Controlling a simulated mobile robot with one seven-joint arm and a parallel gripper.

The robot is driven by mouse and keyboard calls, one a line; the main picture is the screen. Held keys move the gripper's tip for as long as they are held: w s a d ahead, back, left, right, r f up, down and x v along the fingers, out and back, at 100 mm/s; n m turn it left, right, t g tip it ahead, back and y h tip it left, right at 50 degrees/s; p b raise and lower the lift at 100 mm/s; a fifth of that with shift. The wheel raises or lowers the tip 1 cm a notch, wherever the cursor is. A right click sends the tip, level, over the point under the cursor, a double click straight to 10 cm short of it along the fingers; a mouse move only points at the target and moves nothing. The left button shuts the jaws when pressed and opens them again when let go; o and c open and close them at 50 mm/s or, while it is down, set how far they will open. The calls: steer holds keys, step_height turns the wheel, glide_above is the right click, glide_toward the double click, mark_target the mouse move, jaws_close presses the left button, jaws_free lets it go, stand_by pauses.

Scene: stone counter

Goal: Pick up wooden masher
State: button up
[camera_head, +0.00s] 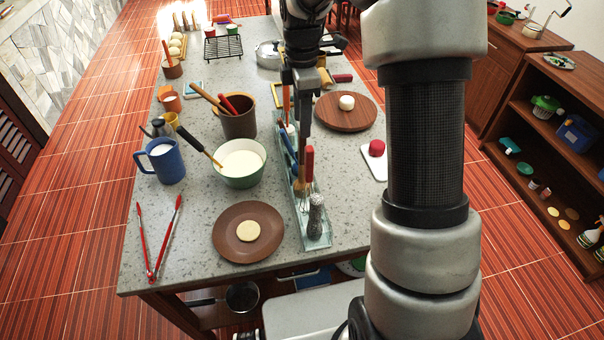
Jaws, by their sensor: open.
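I cannot pick out the wooden masher for certain. A narrow glass tray (295,222) on the counter holds several utensils, including a blue handle, a red handle (310,162), a whisk and a speckled grey mill (316,217). A small tan wooden-looking piece (300,187) lies among them, partly hidden. My gripper (297,128) points down over the far part of this tray, open. It covers some of the tray's contents, and an orange handle shows beside it. I cannot tell whether the fingers touch anything.
Left of the tray stand a green-and-white bowl (239,172), a brown crock (238,122) with handles and a blue mug (165,165). A brown plate (228,245) and red tongs (152,262) lie in front. A round wooden board (330,116) lies right. The counter's front left corner has free room.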

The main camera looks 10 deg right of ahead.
mark_target(302, 141)
steer(key=f, duration=0.7)
steer(key=shift+s+f+p, duration=0.1)
steer(key=shift+s+p, duration=0.15)
steer(key=shift+p, duration=0.05)
steer(key=shift+c, duration=0.4)
jaws_close()
